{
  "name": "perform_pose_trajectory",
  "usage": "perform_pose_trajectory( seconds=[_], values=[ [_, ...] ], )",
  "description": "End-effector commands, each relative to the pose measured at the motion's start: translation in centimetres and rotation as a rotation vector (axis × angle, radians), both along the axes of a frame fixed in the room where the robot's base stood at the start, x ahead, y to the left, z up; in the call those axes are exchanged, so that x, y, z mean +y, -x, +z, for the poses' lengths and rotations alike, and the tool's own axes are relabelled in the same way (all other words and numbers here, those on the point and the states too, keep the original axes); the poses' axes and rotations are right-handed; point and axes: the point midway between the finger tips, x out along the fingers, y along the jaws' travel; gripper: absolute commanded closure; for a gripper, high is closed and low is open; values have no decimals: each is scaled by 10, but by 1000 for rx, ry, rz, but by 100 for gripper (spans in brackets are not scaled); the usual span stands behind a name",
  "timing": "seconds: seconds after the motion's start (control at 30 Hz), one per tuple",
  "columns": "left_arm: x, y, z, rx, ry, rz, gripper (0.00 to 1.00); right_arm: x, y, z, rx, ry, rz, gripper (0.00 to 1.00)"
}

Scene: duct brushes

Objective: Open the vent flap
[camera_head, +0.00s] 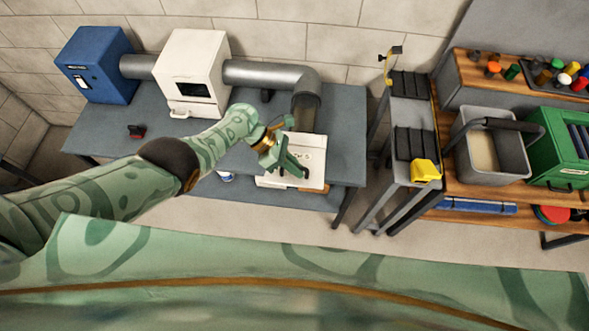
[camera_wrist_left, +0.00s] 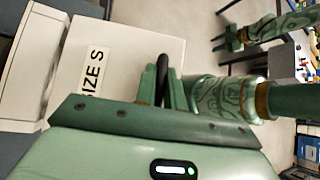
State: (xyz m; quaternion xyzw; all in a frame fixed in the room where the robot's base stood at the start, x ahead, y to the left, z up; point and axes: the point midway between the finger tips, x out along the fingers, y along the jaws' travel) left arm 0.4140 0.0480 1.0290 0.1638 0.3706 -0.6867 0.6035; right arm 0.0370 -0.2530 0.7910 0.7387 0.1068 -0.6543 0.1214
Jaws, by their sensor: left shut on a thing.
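My left gripper (camera_head: 284,172) is at the white box (camera_head: 313,150) near the front right of the blue-grey table. The left wrist view shows this gripper (camera_wrist_left: 160,88) shut on a black handle (camera_wrist_left: 163,68). The box's white face (camera_wrist_left: 125,35) carries a "SIZE S" label (camera_wrist_left: 92,70). I cannot tell whether this handle belongs to the vent flap, as the hand covers much of the box front. My right gripper (camera_wrist_left: 228,40) shows small in the left wrist view, away from the box; its opening is unclear.
A grey duct (camera_head: 275,75) links a blue box (camera_head: 97,65) and a larger white unit (camera_head: 192,70), then bends down toward the small white box. A small red thing (camera_head: 135,131) lies on the table. A grey bin (camera_head: 490,150) stands on the right-hand bench.

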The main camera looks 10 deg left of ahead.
Motion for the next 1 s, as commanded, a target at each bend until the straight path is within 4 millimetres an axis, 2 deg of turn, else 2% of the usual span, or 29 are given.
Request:
perform_pose_trajectory(
  seconds=[0.6,0.63,1.0],
  values=[
    [0,-5,5,-2,1,3,100,0,0,2,0,0,0,64],
    [0,-4,5,-2,1,3,81,0,0,2,0,0,0,64],
    [4,-5,10,-1,0,1,80,0,0,6,-1,0,0,64]
  ],
)
